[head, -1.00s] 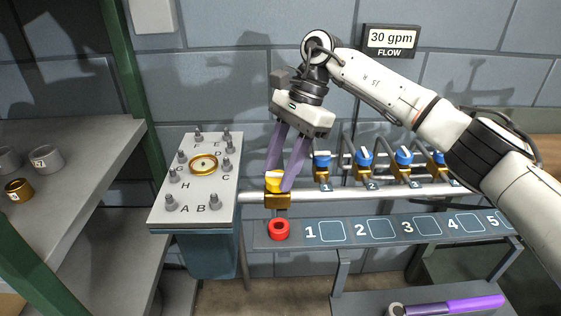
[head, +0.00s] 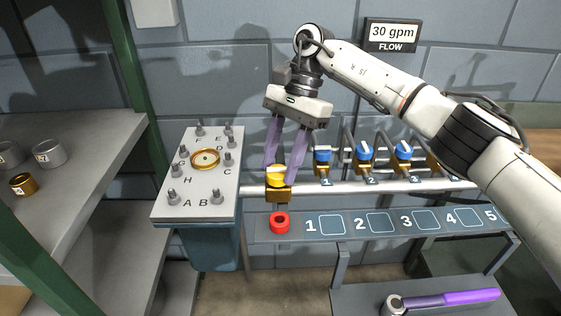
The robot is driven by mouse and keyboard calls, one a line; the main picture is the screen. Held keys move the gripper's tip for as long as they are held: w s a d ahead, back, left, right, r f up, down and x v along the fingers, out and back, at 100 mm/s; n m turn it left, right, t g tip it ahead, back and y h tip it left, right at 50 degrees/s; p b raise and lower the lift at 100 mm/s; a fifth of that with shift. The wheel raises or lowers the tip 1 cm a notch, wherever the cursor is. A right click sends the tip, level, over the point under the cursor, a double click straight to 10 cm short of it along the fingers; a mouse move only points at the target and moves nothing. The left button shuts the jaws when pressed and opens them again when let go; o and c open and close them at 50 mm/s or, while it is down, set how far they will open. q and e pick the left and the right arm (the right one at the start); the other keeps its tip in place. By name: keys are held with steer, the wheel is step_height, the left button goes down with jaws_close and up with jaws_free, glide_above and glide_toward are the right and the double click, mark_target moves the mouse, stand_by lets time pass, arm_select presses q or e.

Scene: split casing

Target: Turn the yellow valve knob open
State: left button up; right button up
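The yellow valve knob (head: 277,180) sits on a brass valve on the white pipe, at the left end of a row of blue-handled valves. My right gripper (head: 281,172) points down at it from above, with its two purple fingers on either side of the knob. The flow display (head: 392,37) above reads 30 gpm. My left gripper is not in view.
Blue-handled valves (head: 364,152) stand right of the knob. A lettered plate (head: 187,208) with studs stands left. A purple-handled tool (head: 440,300) lies low right. Grey cups (head: 48,153) and a brass cup (head: 22,185) are on the left shelf.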

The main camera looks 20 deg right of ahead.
steer(key=o, duration=0.3)
steer(key=shift+o, duration=0.2)
steer(key=shift+r, duration=0.1)
steer(key=v, duration=1)
